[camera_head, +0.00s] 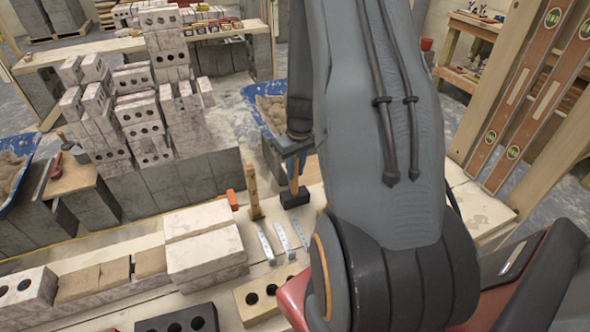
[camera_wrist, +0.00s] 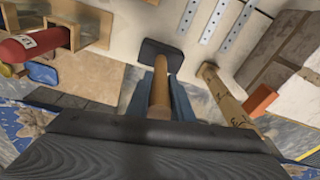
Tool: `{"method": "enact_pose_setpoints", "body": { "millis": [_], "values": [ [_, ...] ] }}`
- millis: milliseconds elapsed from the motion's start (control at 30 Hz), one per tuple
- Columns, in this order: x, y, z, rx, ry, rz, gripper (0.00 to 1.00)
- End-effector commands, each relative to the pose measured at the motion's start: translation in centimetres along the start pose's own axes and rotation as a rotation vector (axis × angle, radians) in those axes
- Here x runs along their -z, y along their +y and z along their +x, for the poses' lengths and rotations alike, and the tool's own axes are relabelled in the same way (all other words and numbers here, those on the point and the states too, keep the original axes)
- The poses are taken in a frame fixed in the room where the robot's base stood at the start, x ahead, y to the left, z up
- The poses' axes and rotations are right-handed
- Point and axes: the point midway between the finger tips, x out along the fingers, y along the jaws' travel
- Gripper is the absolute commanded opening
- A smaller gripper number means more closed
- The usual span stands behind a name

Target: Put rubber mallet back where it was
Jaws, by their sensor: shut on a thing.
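The rubber mallet has a black head and a wooden handle. In the head view its head (camera_head: 295,198) is low, at or just above the pale bench top, with the handle upright. In the wrist view the mallet head (camera_wrist: 161,56) lies beyond the fingers and the handle (camera_wrist: 160,95) runs between them. My gripper (camera_head: 295,150) is shut on the handle, above the head; in the wrist view its blue-grey fingers (camera_wrist: 160,100) flank the handle. I cannot tell whether the head touches the bench.
A wooden piece (camera_head: 254,192) stands left of the mallet, with an orange block (camera_head: 232,199) beside it. Perforated metal strips (camera_head: 282,238) lie in front. Pale blocks (camera_head: 205,245) line the bench at left. A red cylinder (camera_wrist: 32,44) shows in the wrist view. My arm hides the right side.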

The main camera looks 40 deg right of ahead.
Motion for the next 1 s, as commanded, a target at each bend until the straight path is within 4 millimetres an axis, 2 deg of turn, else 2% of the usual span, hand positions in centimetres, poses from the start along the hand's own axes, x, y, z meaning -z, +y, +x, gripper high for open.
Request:
{"method": "enact_pose_setpoints", "body": {
  "millis": [900,933,1000],
  "values": [
    [-0.07,0.02,0.94,-0.001,0.001,0.0,0.0],
    [-0.07,0.02,0.94,-0.001,0.001,0.0,0.22],
    [-0.08,0.02,0.91,0.0,0.001,0.0,0.34]
  ]
}}
